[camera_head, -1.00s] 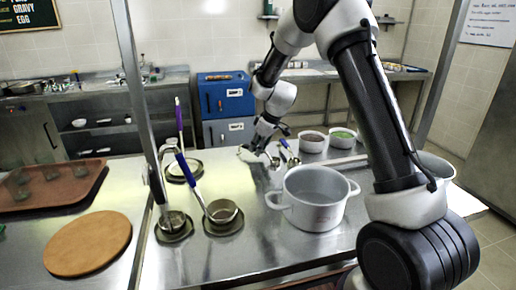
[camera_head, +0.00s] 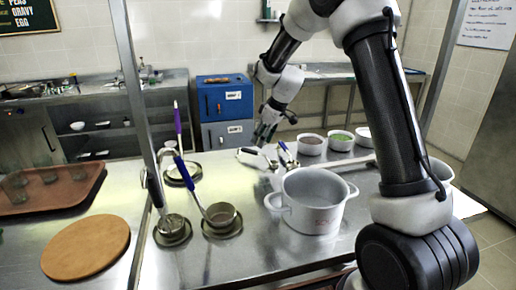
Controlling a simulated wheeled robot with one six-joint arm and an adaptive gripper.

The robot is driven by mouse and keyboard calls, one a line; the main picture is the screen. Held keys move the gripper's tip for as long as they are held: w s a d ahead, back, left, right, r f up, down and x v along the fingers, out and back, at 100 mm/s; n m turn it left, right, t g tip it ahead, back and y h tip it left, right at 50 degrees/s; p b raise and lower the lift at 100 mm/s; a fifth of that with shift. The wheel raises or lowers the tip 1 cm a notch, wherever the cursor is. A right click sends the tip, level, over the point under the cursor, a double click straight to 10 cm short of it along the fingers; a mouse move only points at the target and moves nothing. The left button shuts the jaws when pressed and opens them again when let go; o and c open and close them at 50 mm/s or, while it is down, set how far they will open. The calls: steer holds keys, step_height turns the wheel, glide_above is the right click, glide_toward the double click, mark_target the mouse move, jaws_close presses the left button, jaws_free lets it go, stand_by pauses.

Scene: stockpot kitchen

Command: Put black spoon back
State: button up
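A ladle with a black handle (camera_head: 155,190) stands tilted at the left, its metal bowl (camera_head: 173,224) over a round dark dish. It is the only clearly black-handled spoon I can make out. My gripper (camera_head: 266,138) is at the far side of the counter, well to the right of that ladle and above some small utensils (camera_head: 286,153). Its fingers point down. They are small and dark, so I cannot tell whether they are open. I see no spoon clearly in them. A light metal item with a dark part (camera_head: 252,157) lies just below the gripper.
A blue-handled ladle (camera_head: 190,180) and a purple-handled one (camera_head: 178,125) stand nearby on round dishes. A large grey pot (camera_head: 313,205) stands at centre right. White bowls (camera_head: 311,145) line the back. A metal post (camera_head: 135,90) and round wooden board (camera_head: 86,247) are at left.

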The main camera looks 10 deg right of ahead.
steer(key=s+d+r+m+h, duration=0.15)
steer(key=s+d+r, duration=0.25)
steer(key=s+r, duration=0.5)
steer(key=s+d+r+m, duration=0.2)
steer(key=s+d+r, duration=0.2)
steer(key=s+r, duration=0.5)
steer(key=s+d+f+m+h, duration=0.1)
steer(key=s+d+m, duration=0.1)
steer(key=s, duration=0.9)
steer(key=s+d+f+m+t, duration=0.1)
steer(key=s+d+f+m, duration=0.1)
steer(key=s, duration=0.9)
steer(key=shift+s+d+m+h, duration=0.25)
steer(key=shift+d+m+h, duration=0.1)
steer(key=shift+d+m, duration=0.35)
